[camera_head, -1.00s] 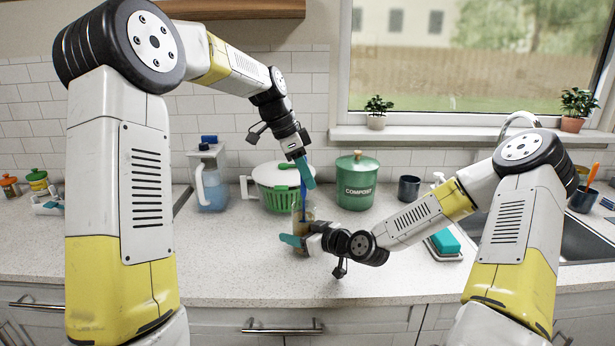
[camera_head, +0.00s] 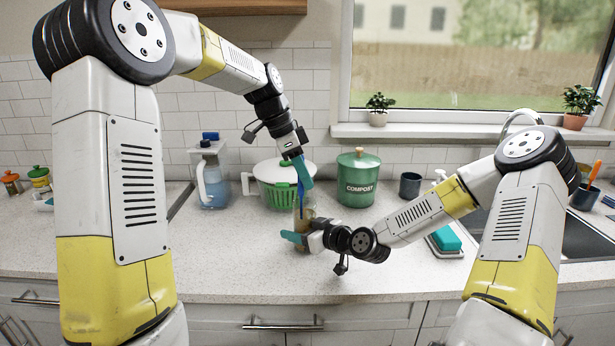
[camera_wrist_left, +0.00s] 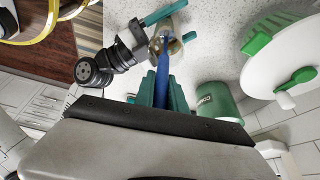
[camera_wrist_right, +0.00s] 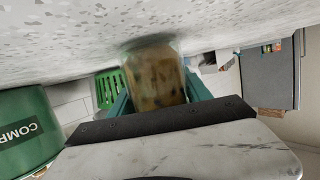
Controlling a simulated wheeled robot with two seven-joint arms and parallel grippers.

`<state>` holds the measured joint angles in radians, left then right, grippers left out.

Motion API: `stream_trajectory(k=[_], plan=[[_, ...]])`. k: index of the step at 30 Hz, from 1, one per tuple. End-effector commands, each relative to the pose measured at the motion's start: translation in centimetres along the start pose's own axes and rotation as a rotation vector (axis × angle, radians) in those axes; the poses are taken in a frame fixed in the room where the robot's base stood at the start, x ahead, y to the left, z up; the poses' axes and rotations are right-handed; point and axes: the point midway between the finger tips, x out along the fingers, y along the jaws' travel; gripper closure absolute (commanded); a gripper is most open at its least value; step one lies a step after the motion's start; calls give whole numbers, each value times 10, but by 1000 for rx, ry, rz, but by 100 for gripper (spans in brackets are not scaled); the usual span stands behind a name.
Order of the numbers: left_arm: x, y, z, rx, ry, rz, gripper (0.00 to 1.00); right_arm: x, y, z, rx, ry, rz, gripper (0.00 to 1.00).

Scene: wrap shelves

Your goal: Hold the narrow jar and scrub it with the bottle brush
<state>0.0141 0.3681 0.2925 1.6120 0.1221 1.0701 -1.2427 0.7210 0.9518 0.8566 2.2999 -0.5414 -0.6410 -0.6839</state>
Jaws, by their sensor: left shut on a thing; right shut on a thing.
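The narrow jar (camera_head: 308,222) is clear glass with brownish smears and stands upright on the counter. My right gripper (camera_head: 296,239) is shut around it from the right side; the jar (camera_wrist_right: 155,78) also shows between its teal fingers in the right wrist view. My left gripper (camera_head: 301,171) is above the jar, pointing down, shut on the blue handle of the bottle brush (camera_head: 300,204). In the left wrist view the brush (camera_wrist_left: 162,75) runs from the teal fingers into the jar mouth (camera_wrist_left: 166,42). The brush head is hidden in the jar.
A white and green salad spinner (camera_head: 272,182) stands just behind the jar. A green compost bin (camera_head: 357,180) is behind and right, a water pitcher (camera_head: 211,180) to the left. A soap tray with a teal sponge (camera_head: 446,238) lies before the sink. The front left counter is clear.

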Motion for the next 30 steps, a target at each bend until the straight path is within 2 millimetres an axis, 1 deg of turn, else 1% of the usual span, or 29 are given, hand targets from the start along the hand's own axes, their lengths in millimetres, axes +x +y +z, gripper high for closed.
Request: stream_trajectory(k=[3, 8, 24, 30], plan=[[-1, 2, 3, 0, 0, 0, 100, 0, 0, 0, -1, 1, 0, 93], [-5, 1, 1, 1, 0, 0, 100, 0, 0, 0, 0, 1, 0, 93], [-49, 1, -18, 1, 1, -1, 100, 0, 0, 0, 0, 1, 1, 93], [-57, 1, -21, 1, 1, 0, 100, 0, 0, 0, 0, 1, 1, 93]])
